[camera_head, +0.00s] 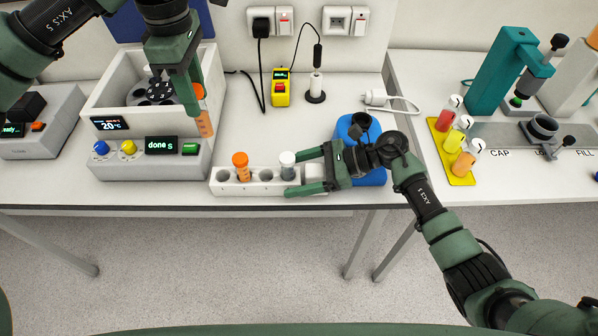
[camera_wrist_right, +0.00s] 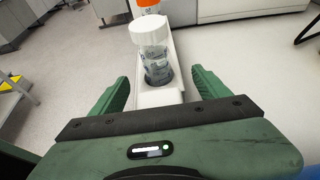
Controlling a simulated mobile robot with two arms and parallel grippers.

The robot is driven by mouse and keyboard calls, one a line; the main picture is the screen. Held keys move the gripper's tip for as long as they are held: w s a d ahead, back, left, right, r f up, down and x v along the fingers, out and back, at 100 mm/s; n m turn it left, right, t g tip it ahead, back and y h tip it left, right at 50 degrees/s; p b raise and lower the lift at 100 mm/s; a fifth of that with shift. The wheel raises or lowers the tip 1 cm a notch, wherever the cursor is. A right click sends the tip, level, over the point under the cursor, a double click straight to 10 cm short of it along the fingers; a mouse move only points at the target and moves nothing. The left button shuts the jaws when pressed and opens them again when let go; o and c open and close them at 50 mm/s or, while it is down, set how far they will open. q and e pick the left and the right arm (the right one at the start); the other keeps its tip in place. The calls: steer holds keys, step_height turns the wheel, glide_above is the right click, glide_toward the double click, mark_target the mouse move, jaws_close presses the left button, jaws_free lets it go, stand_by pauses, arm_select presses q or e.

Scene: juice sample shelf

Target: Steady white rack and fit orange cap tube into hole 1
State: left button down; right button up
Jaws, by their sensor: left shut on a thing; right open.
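The white rack (camera_head: 262,189) lies near the front edge of the bench. An orange-capped tube (camera_head: 241,170) and a white-capped tube (camera_head: 288,165) stand in it, with empty holes at the left end and between them. My left gripper (camera_head: 196,97) is shut on another orange-capped tube (camera_head: 205,123), held above and left of the rack, beside the centrifuge-like machine. My right gripper (camera_head: 297,173) is open, its fingers on either side of the rack's right end. The right wrist view shows the white-capped tube (camera_wrist_right: 155,52) between and beyond the fingers; contact is unclear.
The white machine (camera_head: 190,158) with a display reading "done" stands left of the rack. A blue container (camera_head: 372,178) is behind the right gripper. A yellow tray (camera_head: 459,178) with several tubes is further right. Bench behind the rack is clear up to a yellow device (camera_head: 281,92).

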jaws_close()
arm_select(q)
step_height(320, 180, down, 14)
steer(key=shift+r, duration=0.2)
stand_by(0.5)
